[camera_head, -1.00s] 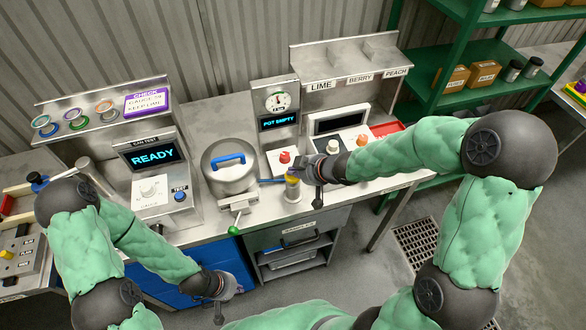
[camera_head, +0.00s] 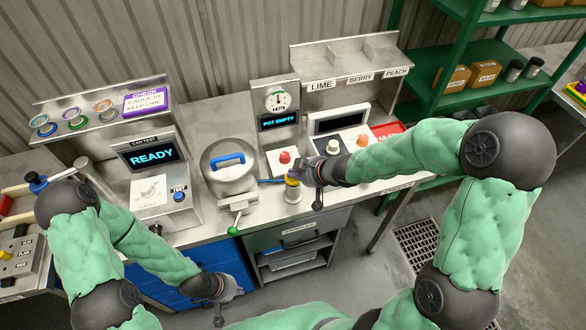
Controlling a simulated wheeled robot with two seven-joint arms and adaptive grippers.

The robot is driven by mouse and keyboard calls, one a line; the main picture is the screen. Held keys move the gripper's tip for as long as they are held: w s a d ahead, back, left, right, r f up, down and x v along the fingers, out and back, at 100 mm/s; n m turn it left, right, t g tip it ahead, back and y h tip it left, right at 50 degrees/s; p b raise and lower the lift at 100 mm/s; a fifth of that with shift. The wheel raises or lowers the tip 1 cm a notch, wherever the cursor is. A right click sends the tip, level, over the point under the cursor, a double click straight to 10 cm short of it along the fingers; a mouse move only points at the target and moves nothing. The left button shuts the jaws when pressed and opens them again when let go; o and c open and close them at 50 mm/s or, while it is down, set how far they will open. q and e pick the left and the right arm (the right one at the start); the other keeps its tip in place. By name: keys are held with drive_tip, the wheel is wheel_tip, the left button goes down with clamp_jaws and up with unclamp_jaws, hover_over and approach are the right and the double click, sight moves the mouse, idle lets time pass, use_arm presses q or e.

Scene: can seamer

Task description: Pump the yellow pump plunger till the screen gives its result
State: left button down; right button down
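The small yellow pump plunger (camera_head: 291,182) stands on top of a metal cylinder (camera_head: 293,195) at the counter's front edge, right of the lidded pot. My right gripper (camera_head: 301,175) is at the plunger from the right, its fingertips beside or over it. Whether the fingers touch or grip it cannot be told. The screen under the round gauge (camera_head: 278,101) reads "POT EMPTY" (camera_head: 278,122). The can test screen (camera_head: 153,154) reads "READY". My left gripper (camera_head: 221,300) hangs low in front of the counter, away from the pump; its opening is unclear.
The metal pot (camera_head: 229,174) with a blue handle stands left of the pump, with a green-knobbed lever (camera_head: 233,230) below it. Red (camera_head: 285,157), white and orange knobs sit behind my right gripper. A green shelf rack (camera_head: 440,100) stands at the right.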

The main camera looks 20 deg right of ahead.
idle(0.3)
drive_tip(key=shift+r+p, duration=2.45)
drive_tip(key=shift+p, duration=0.3)
wheel_tip(320, 180, up, 5)
drive_tip(key=p, duration=0.5)
